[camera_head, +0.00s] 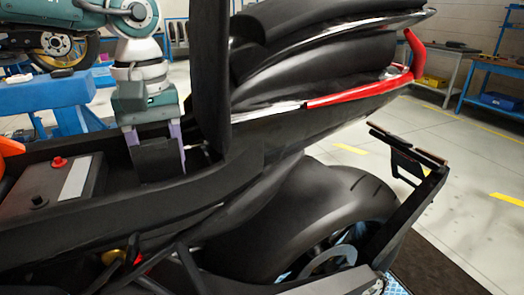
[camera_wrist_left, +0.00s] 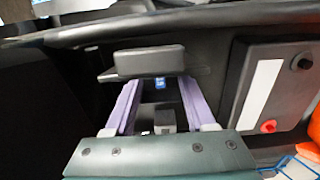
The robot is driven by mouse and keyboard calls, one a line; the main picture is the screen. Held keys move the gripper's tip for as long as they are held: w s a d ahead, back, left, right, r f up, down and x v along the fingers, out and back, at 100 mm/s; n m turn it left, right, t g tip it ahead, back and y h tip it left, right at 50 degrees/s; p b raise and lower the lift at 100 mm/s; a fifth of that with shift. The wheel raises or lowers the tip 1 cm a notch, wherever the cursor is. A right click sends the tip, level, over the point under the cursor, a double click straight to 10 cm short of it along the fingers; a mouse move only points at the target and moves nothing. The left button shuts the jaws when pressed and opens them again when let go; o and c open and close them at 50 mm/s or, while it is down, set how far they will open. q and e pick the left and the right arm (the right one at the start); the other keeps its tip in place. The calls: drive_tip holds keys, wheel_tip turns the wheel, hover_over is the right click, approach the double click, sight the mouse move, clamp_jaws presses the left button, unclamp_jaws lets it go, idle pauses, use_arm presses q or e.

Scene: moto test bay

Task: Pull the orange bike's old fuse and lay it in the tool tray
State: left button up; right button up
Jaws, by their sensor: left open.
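My left gripper (camera_head: 156,148) reaches down into the open bay under the raised seat of the bike (camera_head: 325,205). It also shows in the left wrist view (camera_wrist_left: 159,84), with its two purple fingers apart and nothing gripped. A small blue fuse (camera_wrist_left: 160,84) shows in the gap between the fingers, near their tips. A dark grey block (camera_wrist_left: 166,120) lies nearer the gripper's palm in that view. A dark, lid-like plate (camera_wrist_left: 150,62) stands just beyond the fingertips. In the head view the gripper hides the fuse. The tool tray and my right gripper are not in view.
A battery (camera_head: 58,185) with a red terminal sits left of the gripper; it also shows in the wrist view (camera_wrist_left: 265,88). The upright black panel (camera_head: 210,75) stands close on the gripper's right. A blue workbench (camera_head: 498,68) is far right. Bay walls surround the fingers closely.

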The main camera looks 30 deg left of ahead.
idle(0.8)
use_arm(q)
clamp_jaws()
drive_tip(key=shift+r, duration=0.2)
idle(1.3)
drive_tip(key=shift+r+p, duration=2.45)
drive_tip(key=shift+r, duration=0.4)
